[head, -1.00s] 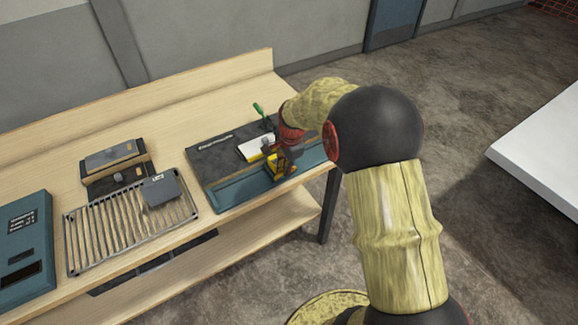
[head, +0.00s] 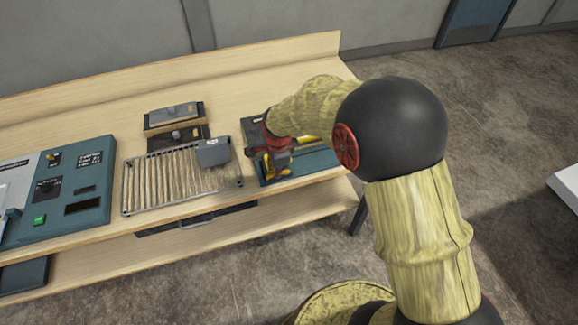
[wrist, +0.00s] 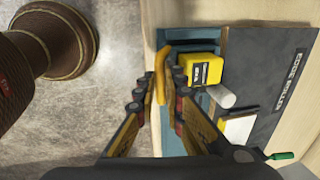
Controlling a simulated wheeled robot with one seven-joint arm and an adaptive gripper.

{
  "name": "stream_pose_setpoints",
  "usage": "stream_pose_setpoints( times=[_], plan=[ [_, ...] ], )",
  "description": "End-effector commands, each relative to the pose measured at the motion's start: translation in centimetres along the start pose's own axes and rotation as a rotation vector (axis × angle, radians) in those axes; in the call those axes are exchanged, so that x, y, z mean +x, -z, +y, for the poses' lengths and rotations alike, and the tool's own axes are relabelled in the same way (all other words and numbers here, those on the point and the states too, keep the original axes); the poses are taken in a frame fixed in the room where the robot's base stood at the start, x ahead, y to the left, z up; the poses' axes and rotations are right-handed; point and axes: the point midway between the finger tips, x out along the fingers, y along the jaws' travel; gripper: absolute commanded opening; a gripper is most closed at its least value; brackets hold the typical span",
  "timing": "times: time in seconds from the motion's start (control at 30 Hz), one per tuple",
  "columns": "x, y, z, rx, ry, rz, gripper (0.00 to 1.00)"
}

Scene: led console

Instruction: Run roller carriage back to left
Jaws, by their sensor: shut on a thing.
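The roller carriage is a yellow block with a black and white label in the wrist view (wrist: 201,69), with a curved yellow handle. My gripper (wrist: 160,88) is shut on that handle, its fingers on either side. The carriage sits over the blue track (wrist: 192,33) of the edge roller board (wrist: 272,62), near the track's upper end in the wrist view. A white roller (wrist: 222,96) is beside the block. In the head view my gripper (head: 276,160) is at the board's left end and mostly hides the carriage. My arm covers much of the board (head: 320,162).
A slatted rack (head: 170,185) with a dark block (head: 213,152) on it stands close to the left of the board. A blue control console (head: 90,205) is farther left. A green-handled tool (wrist: 283,156) lies on the board's far side.

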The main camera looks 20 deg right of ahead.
Motion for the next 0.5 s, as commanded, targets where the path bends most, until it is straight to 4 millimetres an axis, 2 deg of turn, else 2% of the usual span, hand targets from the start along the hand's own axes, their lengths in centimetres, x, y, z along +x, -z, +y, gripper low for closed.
stream_pose_setpoints(
  times=[0.2,0.5],
  plan=[
    [0.13,-0.97,0.14,-0.002,-0.003,0.000,0.00],
    [0.14,-1.12,0.14,-0.001,-0.003,-0.001,0.00]
  ],
)
